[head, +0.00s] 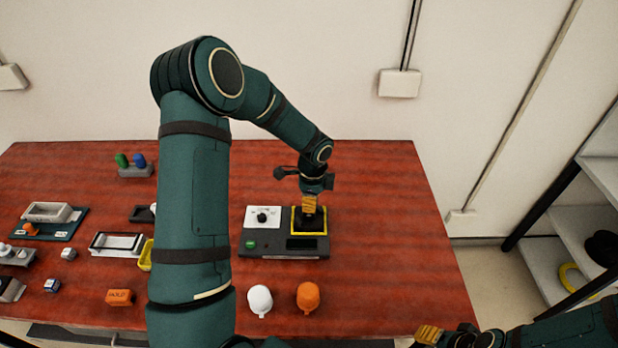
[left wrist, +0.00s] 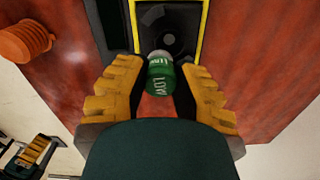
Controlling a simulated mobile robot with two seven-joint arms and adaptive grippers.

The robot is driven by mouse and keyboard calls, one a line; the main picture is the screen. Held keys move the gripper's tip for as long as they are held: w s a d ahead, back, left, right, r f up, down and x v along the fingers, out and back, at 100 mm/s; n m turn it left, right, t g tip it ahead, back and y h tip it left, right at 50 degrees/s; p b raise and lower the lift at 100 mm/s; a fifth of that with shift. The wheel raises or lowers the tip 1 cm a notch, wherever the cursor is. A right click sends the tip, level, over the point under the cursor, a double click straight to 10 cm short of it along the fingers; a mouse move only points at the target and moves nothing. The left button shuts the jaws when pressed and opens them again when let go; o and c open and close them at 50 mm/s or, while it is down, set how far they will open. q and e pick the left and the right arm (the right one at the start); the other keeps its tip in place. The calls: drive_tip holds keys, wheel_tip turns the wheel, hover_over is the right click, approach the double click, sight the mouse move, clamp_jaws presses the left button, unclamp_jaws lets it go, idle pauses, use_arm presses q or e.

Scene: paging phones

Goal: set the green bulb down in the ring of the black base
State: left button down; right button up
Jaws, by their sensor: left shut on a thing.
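The green bulb (left wrist: 161,80), with white lettering and a pale end, is between the yellow fingers of my left gripper (left wrist: 160,92) in the left wrist view. My left gripper (head: 309,204) is shut on it, above the yellow-edged square in the head view. The bulb's pale end points toward the black base (left wrist: 183,18) with its round ring. The black base (head: 311,224) also shows in the head view, partly covered by the gripper. I cannot tell whether bulb and ring touch. My right gripper (head: 428,334) is at the lower right; its opening is unclear.
A grey panel (head: 262,245) with a white knob plate (head: 263,218) adjoins the square. A rack (head: 135,171) with green and blue pieces is at back left. The table's right side is clear.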

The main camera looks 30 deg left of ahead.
sight(309, 216)
use_arm(q)
drive_tip(key=shift+w+a+r+m, duration=0.25)
drive_tip(key=shift+w+a+m, duration=0.2)
drive_tip(key=shift+a+m, duration=0.1)
drive_tip(key=shift+f, duration=0.1)
drive_tip(key=shift+s+f+b, duration=0.1)
drive_tip(key=shift+f+b, duration=0.4)
drive_tip(key=shift+f, duration=0.15)
drive_tip(key=shift+f+b, duration=0.5)
drive_tip(key=shift+f, duration=0.2)
drive_tip(key=shift+r, duration=0.2)
use_arm(e)
drive_tip(key=shift+w+a+f, duration=0.1)
drive_tip(key=shift+w+f, duration=0.2)
drive_tip(key=shift+f, duration=0.4)
use_arm(q)
drive_tip(key=shift+f+b, duration=0.35)
drive_tip(key=shift+f, duration=0.35)
use_arm(e)
drive_tip(key=shift+f, duration=0.55)
use_arm(q)
drive_tip(key=shift+f, duration=0.25)
use_arm(e)
drive_tip(key=shift+f, duration=0.2)
use_arm(q)
drive_tip(key=shift+f+b, duration=0.35)
drive_tip(key=shift+b, duration=0.15)
use_arm(e)
drive_tip(key=shift+f, duration=0.3)
